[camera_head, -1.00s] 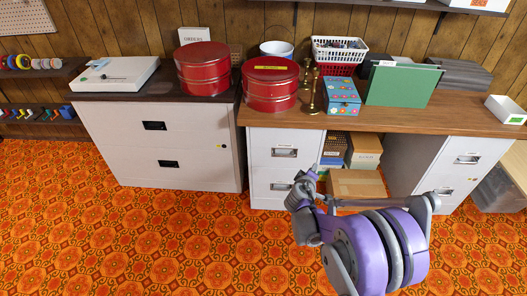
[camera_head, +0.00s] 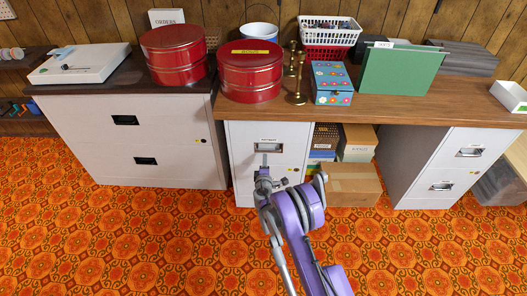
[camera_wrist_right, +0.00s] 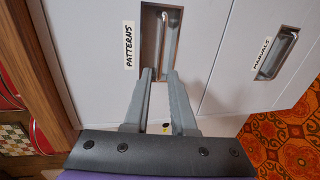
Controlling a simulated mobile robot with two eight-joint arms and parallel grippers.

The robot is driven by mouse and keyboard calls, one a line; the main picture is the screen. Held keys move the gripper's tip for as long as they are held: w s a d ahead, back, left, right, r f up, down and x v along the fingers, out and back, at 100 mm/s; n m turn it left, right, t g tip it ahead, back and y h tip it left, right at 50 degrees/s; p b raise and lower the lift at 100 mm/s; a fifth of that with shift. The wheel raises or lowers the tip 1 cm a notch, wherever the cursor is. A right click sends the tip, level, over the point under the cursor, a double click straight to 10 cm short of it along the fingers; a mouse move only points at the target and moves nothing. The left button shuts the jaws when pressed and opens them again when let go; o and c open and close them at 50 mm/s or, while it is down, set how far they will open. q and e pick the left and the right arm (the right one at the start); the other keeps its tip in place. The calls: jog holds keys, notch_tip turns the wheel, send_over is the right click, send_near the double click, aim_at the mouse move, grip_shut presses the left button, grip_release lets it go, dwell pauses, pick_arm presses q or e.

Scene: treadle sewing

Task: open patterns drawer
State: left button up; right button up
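The patterns drawer (camera_head: 239,139) is the top drawer of the white cabinet under the left end of the wooden desk, and it is closed. Its label (camera_wrist_right: 129,45) reads PATTERNS in the right wrist view. Its metal handle (camera_wrist_right: 163,38) sits in a recess. My right gripper (camera_head: 264,163) is in front of this handle. In the right wrist view its fingers (camera_wrist_right: 160,76) are apart, pointing at the near end of the recess, with nothing visibly gripped. I cannot tell whether they touch the handle. My left gripper is out of view.
The drawer labelled MANUALS (camera_wrist_right: 270,52) is below and closed. A cardboard box (camera_head: 351,186) stands on the floor right of the cabinet. Red tins (camera_head: 250,77) and a flowered box (camera_head: 331,84) stand on the desk above. The patterned floor (camera_head: 130,240) in front is clear.

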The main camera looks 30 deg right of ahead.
aim_at(265, 151)
jog(key=b+x, duration=0.1)
jog(key=x, duration=0.7)
jog(key=shift+d, duration=0.1)
grip_shut()
dwell(1.2)
